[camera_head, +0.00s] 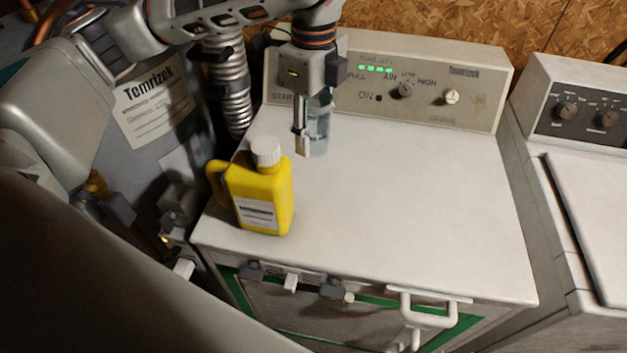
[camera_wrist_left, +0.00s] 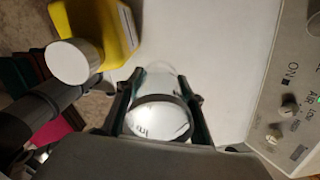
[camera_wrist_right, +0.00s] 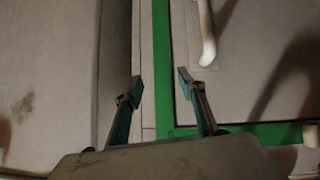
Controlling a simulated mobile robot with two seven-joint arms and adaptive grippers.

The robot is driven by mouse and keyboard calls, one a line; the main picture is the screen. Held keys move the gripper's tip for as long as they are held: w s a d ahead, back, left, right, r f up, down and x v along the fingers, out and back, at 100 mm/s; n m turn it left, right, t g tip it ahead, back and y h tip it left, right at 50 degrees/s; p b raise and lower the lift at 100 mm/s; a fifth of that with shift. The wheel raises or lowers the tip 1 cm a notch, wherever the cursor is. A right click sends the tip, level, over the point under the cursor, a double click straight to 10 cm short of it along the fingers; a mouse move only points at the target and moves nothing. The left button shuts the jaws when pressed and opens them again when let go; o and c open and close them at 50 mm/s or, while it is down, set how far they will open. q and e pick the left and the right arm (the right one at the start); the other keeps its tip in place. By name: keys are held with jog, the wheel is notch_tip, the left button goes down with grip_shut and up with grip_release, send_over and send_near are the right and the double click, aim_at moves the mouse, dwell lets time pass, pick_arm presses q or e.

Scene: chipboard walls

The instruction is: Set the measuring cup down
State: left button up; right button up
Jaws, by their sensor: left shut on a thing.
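The measuring cup (camera_head: 319,128) is a clear, see-through cup at the back left of the white machine top (camera_head: 400,190). My left gripper (camera_head: 303,140) points down and is shut on it. In the left wrist view the cup (camera_wrist_left: 160,118) sits between the two fingers of the left gripper (camera_wrist_left: 158,105), its round rim facing the camera. I cannot tell whether its base touches the machine top. My right gripper (camera_wrist_right: 158,92) shows only in its own wrist view, its fingers apart with nothing between them, over the machine's front with a green border.
A yellow bottle (camera_head: 258,190) with a white cap stands close by, left and in front of the cup. The control panel (camera_head: 400,88) rises behind. The machine top's middle and right are clear. A second machine (camera_head: 585,180) stands at the right.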

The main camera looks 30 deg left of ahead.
pick_arm(q)
jog(key=b, duration=0.2)
send_over(314, 194)
notch_tip(314, 194, down, 10)
jog(key=shift+s+f, duration=0.1)
jog(key=shift+f, duration=0.25)
notch_tip(314, 194, down, 3)
jog(key=shift+f+b, duration=0.15)
jog(key=shift+b, duration=0.45)
jog(key=shift+f, duration=0.35)
pick_arm(e)
jog(key=shift+w+a+f+y, duration=0.25)
jog(key=shift+w+a, duration=0.15)
jog(key=shift+a, duration=0.1)
jog(key=shift+w+a+f+y, duration=0.15)
jog(key=shift+w+a+f, duration=0.05)
jog(key=shift+w+a, duration=0.25)
pick_arm(q)
jog(key=shift+f, duration=0.1)
pick_arm(e)
jog(key=shift+r, duration=0.15)
pick_arm(q)
jog(key=o, duration=0.7)
pick_arm(e)
jog(key=shift+w+r+t, duration=0.1)
jog(key=shift+r+t, duration=0.15)
jog(key=shift+t, duration=0.05)
